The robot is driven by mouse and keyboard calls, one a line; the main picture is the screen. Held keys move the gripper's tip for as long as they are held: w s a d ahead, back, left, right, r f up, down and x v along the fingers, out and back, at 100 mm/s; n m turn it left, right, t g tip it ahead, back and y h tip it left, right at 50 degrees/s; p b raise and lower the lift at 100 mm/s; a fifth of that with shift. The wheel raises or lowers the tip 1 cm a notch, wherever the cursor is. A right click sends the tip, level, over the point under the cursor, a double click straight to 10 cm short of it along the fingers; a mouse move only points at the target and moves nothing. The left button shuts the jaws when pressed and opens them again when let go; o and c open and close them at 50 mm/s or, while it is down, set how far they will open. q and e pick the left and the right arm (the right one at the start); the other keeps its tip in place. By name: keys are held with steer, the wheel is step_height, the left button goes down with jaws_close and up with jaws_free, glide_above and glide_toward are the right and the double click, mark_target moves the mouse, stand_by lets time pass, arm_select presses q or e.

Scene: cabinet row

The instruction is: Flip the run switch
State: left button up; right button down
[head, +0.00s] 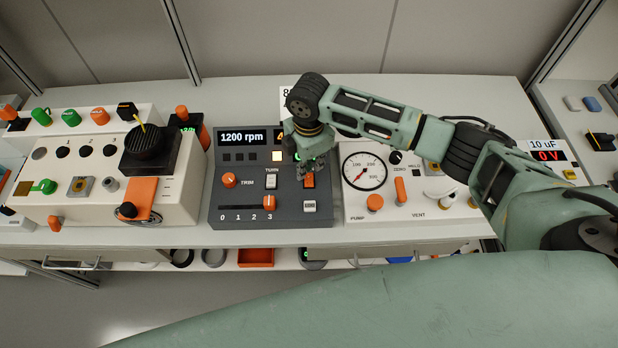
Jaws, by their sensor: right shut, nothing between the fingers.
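A dark grey control panel (240,215) stands on the bench and has a lit "1200 rpm" display (243,138). A small toggle (271,184) stands left of the orange switch. I cannot tell for sure which one is the run switch. My right gripper (307,172) is shut and empty, pointing down over the panel at the orange switch's upper edge. Contact cannot be told. It hides part of the panel's upper right. My left gripper is out of view.
The panel also has a trim knob (229,180) and an orange slider (269,202) near 3. A white pump panel with a gauge (364,171) is close on the right.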

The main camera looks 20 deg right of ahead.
mark_target(309, 176)
steer(key=shift+s+f+b, duration=0.1)
steer(key=shift+f+b, duration=0.45)
steer(key=shift+f, duration=0.65)
stand_by(0.7)
steer(key=shift+r+p, duration=0.8)
steer(key=shift+p, duration=0.2)
step_height(309, 176, up, 6)
steer(key=p, duration=0.5)
steer(key=shift+f+p, duration=0.25)
steer(key=shift+p, duration=0.1)
steer(key=shift+f, duration=0.1)
